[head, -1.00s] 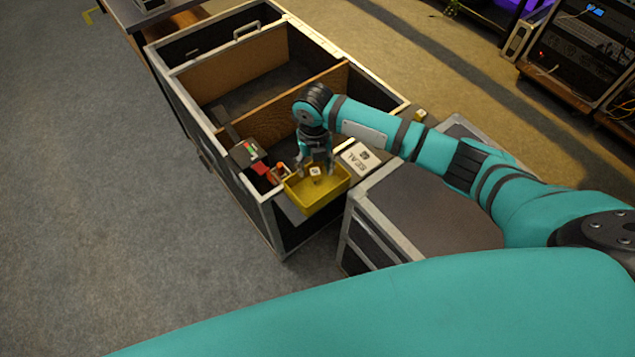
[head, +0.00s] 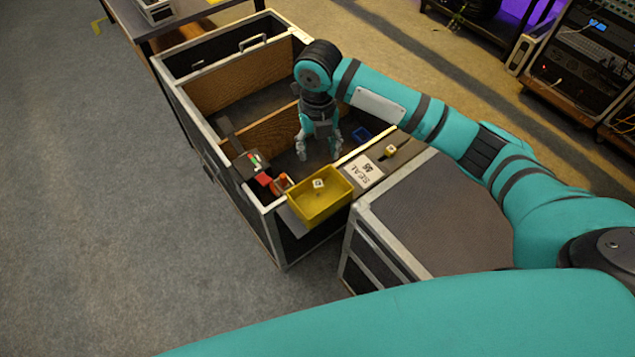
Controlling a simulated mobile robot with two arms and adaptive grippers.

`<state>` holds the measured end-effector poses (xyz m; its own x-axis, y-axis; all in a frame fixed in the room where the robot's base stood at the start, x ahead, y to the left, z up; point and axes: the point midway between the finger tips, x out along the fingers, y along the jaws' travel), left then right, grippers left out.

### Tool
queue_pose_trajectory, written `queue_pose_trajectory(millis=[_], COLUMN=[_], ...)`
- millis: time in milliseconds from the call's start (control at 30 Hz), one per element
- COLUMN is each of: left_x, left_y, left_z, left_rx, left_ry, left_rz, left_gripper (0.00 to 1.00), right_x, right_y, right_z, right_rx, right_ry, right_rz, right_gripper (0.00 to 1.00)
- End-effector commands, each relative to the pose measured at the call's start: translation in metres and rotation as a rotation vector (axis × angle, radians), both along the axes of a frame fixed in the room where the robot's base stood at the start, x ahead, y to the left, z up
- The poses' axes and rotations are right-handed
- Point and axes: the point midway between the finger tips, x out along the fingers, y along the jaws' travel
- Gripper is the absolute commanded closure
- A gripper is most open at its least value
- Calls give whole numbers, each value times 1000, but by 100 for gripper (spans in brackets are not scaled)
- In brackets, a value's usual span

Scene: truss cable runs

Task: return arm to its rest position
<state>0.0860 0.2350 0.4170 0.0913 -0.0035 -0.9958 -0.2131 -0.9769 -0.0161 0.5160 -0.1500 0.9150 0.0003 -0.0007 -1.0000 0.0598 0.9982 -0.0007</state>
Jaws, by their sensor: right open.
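My right arm (head: 465,150) is teal with dark bands and reaches in from the right over the open case. Its gripper (head: 318,157) points down, open and empty, behind the yellow tray, over the case's near compartment. The yellow tray (head: 330,207) sits at the case's near end and holds a small white-and-yellow block (head: 319,184). The gripper is apart from the tray. My left gripper is not in view.
The open case (head: 215,150) has wooden dividers. Small red and orange items (head: 275,182) lie left of the tray; a white SEAL card (head: 361,171) and a small yellow block (head: 390,151) lie right. A blue item (head: 361,134) is inside the case. Equipment racks (head: 585,70) stand at upper right.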

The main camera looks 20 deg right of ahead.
Motion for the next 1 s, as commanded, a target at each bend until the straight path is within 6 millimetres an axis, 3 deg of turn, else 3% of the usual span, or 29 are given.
queue_pose_trajectory(millis=[267,367,467,600,700,800,1000], left_x=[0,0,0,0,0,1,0], left_y=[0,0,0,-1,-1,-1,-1], left_z=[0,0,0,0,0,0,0], left_rx=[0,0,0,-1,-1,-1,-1], left_ry=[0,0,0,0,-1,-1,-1], left_rz=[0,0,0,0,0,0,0], left_gripper=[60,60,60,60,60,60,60], right_x=[-2,-13,-37,-82,-112,-139,-177], right_y=[2,13,35,66,71,62,27], right_z=[-2,-13,-32,-57,-66,-71,-77], right_rx=[3,29,92,228,319,385,431], right_ry=[1,-2,-8,0,27,60,81], right_rz=[-6,-71,-245,-685,-1080,-1482,-2056], right_gripper=[48,48,48,48,48,48,48])
